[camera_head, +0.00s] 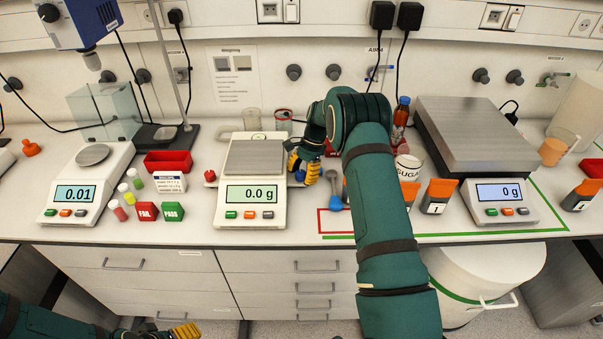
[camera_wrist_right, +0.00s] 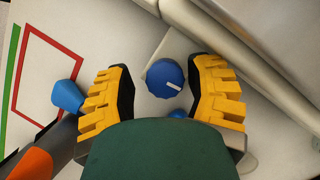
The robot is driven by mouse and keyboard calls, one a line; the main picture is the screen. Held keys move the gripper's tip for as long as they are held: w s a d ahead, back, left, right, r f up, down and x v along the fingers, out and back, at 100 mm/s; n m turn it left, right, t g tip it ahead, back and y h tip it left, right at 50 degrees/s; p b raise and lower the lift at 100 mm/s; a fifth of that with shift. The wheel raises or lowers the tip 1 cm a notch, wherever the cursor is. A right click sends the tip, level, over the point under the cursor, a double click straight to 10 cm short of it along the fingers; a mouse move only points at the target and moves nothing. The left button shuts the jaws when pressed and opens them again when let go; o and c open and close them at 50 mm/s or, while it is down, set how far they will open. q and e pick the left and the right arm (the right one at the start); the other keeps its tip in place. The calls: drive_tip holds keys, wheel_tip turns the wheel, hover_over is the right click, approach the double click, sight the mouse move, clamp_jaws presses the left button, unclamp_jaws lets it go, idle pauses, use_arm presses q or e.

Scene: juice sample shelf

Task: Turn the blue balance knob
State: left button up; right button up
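The blue balance knob (camera_wrist_right: 165,78), round with a white pointer line, sits between the two yellow-padded fingers of my right gripper (camera_wrist_right: 163,92) in the right wrist view. The fingers are apart, with gaps visible on both sides of the knob. In the head view my right gripper (camera_head: 303,166) is at the right side of the middle balance (camera_head: 251,193), which reads 0.0 g. The gripper mostly hides the knob there. My left gripper (camera_head: 185,331) shows only partly at the bottom left edge, far from the balance; its opening is unclear.
A blue-tipped tool (camera_wrist_right: 67,95) lies beside the fingers; its blue end shows in the head view (camera_head: 335,203). A sugar container (camera_head: 408,168) and orange-topped bottles (camera_head: 438,196) stand to the right. A red tray (camera_head: 168,162) is left of the balance.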

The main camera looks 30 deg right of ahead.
drive_tip(key=shift+w+a+r, duration=0.1)
drive_tip(key=shift+w+r, duration=0.1)
drive_tip(key=shift+w, duration=0.05)
drive_tip(key=shift+w+r, duration=0.1)
drive_tip(key=shift+r, duration=0.05)
drive_tip(key=v, duration=0.7)
drive_tip(key=shift+d+r, duration=0.25)
use_arm(q)
drive_tip(key=shift+w, duration=0.1)
